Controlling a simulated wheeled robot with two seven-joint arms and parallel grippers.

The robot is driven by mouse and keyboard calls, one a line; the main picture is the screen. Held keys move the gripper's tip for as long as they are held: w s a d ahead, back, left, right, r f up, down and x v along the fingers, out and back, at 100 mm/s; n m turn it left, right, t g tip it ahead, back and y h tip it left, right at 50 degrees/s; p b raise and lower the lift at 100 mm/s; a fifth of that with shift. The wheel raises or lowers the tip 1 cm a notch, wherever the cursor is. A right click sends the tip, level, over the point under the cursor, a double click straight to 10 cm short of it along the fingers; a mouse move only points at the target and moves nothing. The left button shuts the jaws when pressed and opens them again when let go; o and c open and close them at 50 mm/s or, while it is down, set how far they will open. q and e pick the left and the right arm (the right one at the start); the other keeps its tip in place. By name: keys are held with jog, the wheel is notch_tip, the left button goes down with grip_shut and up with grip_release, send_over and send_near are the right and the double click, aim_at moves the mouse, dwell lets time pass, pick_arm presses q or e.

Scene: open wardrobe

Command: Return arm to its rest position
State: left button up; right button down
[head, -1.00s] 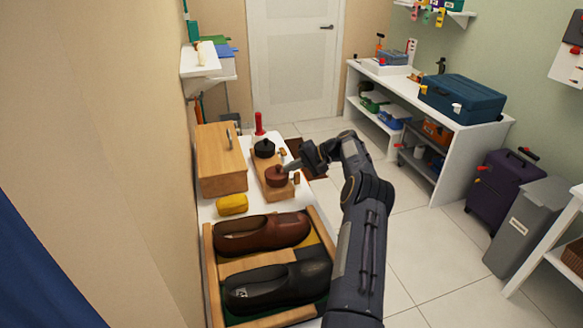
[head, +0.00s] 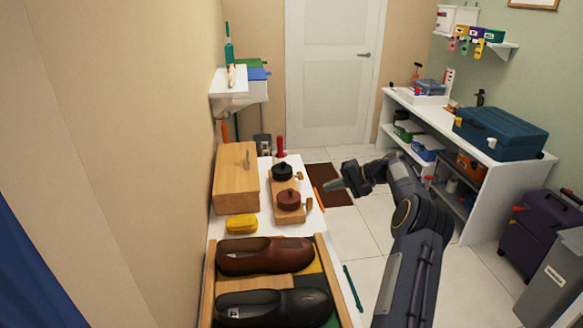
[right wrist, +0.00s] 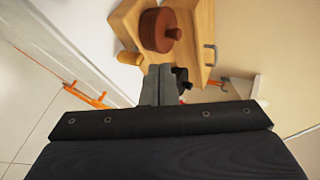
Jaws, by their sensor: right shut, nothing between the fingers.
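My right gripper (head: 333,186) is shut and empty in the head view. It is out past the right edge of the white table (head: 342,272), apart from everything on it. My right arm (head: 412,240) comes up from the bottom right of the head view. My left gripper does not show.
On the table are a brown shoe (head: 263,256) and a black shoe (head: 270,306) in a wooden tray, a yellow sponge-like piece (head: 241,225), a wooden box (head: 235,180) and a red-handled item (head: 280,147). Open floor (head: 355,235) lies to the right.

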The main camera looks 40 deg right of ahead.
jog(key=a+r+n+g, duration=0.2)
jog(key=a+r, duration=0.6)
jog(key=a, duration=0.3)
jog(key=s+a+r+n+g+h, duration=0.1)
jog(key=s+a+r, duration=0.2)
jog(key=s+a, duration=0.3)
jog(key=s+a+r+n+g+h, duration=0.1)
jog(key=s+a+r+n, duration=0.15)
jog(key=a, duration=0.55)
jog(key=s+a+f+n, duration=0.1)
jog(key=s+a+f, duration=0.2)
jog(key=s, duration=0.5)
jog(key=s+a+f+n, duration=0.1)
jog(key=s+a+f, duration=0.2)
jog(key=s+a, duration=0.3)
jog(key=s+a+f+n+h, duration=0.1)
jog(key=s+a+f, duration=0.2)
jog(key=s, duration=0.7)
jog(key=shift+s+a, duration=0.25)
jog(key=shift+a, duration=0.75)
jog(key=shift+n, duration=0.25)
